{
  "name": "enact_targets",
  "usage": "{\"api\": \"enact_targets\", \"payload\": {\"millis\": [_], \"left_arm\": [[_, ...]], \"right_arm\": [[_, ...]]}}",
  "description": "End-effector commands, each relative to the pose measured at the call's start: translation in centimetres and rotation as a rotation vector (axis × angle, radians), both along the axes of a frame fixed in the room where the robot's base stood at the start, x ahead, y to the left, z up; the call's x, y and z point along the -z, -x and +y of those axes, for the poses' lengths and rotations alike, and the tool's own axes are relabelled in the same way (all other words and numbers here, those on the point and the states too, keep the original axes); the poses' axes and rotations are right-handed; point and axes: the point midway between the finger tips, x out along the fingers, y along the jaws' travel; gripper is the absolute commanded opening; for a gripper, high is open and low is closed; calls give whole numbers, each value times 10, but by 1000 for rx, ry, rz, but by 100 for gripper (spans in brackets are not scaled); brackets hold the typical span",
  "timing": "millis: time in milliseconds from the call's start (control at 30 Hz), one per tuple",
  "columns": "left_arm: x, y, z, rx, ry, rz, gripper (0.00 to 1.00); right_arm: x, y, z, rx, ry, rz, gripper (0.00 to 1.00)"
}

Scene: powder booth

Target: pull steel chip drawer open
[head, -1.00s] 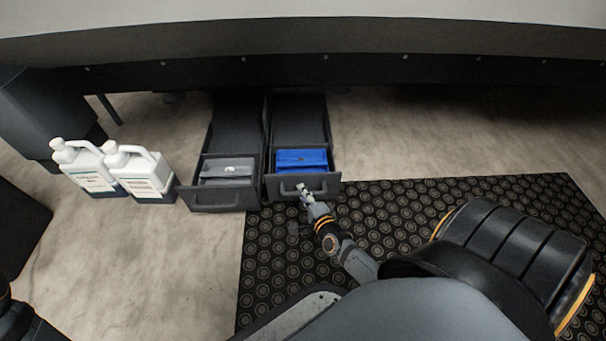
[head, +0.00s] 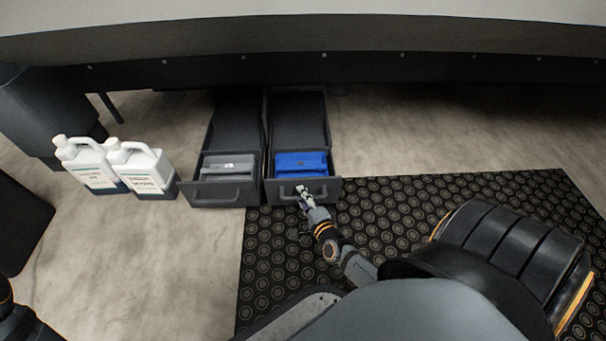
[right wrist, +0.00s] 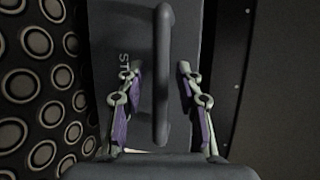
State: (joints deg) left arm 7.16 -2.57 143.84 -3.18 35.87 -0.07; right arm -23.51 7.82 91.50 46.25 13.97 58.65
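Two dark drawers stand side by side under the bench. The right drawer (head: 329,189) holds a blue block (head: 301,162), and the left drawer (head: 200,195) holds a grey one. Both are out from the bench, their fronts almost level. In the right wrist view, the right drawer's front (right wrist: 117,25) bears lettering starting "ST"; the rest is hidden. Its bar handle (right wrist: 162,75) lies between the fingers of my right gripper (right wrist: 160,90), with a gap on each side. The right gripper (head: 302,194) is open at that handle. My left gripper is out of view.
Two white jugs (head: 143,168) stand just left of the left drawer. A black ring-patterned mat (head: 400,205) lies in front and to the right. The bench's edge (head: 440,68) spans above the drawers. Bare floor (head: 130,270) is clear at the front left.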

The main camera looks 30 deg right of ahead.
Motion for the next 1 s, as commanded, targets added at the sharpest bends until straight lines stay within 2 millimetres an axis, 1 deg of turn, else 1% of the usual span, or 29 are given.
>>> {"api": "enact_targets", "payload": {"millis": [267,367,500,600,700,800,1000], "left_arm": [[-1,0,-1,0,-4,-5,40],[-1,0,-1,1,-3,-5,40],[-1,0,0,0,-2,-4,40],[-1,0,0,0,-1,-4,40],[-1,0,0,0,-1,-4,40],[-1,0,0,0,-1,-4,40],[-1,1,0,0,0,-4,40]], "right_arm": [[0,1,0,0,0,0,37],[-2,13,2,0,0,1,37],[-7,40,6,0,0,2,37],[-10,57,8,0,0,3,37],[-13,68,10,0,1,0,37],[-14,73,11,0,0,0,37],[-14,73,11,0,0,-1,37]]}}
